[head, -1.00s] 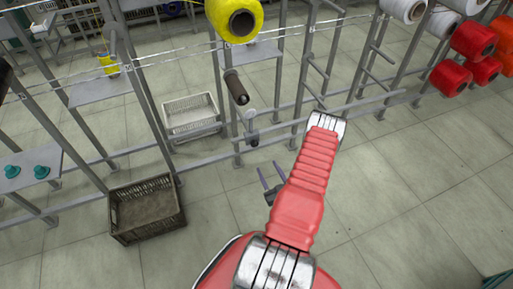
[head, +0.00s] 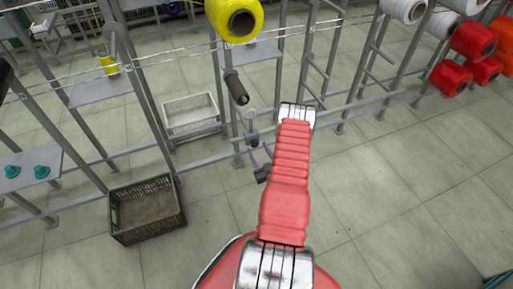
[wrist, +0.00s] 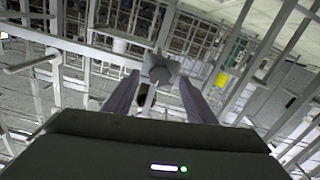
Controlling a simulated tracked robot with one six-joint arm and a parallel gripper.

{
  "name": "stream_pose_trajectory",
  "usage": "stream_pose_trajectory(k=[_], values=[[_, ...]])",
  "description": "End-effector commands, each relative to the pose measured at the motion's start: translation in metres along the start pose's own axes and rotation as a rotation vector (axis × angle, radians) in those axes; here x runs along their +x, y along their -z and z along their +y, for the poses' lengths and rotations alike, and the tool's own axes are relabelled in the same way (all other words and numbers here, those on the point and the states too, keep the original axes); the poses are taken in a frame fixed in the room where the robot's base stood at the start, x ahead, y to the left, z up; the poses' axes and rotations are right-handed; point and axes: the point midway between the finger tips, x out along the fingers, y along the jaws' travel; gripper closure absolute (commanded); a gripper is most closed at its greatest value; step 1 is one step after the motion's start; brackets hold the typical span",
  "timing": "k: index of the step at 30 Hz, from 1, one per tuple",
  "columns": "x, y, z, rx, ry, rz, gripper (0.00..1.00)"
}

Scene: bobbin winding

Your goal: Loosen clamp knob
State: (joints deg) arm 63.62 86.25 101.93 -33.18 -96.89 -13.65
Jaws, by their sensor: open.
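The clamp knob (head: 252,138) is a small grey part low on the rack post, below a dark brown cylinder (head: 236,88) on the same rack. My gripper (head: 260,150) is just below and in front of it in the head view, partly hidden by my red arm. In the wrist view, a grey lobed knob (wrist: 160,68) shows ahead, between the tips of my gripper (wrist: 159,78). The two fingers are spread apart with nothing held. Whether they touch the knob, I cannot tell.
A brown crate (head: 146,208) stands on the floor at left, and a white basket (head: 191,115) behind the rack. A yellow spool (head: 234,17) hangs above; red spools (head: 472,42) are at right. Grey rack rails surround the knob.

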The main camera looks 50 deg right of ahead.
Motion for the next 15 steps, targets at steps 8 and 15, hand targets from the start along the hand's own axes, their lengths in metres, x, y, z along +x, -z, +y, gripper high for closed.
stream_pose_trajectory(k=[8,15], values=[[0.025,0.000,0.000,-0.001,0.000,0.000,0.49],[0.027,0.000,0.000,0.000,0.000,0.000,0.49]])
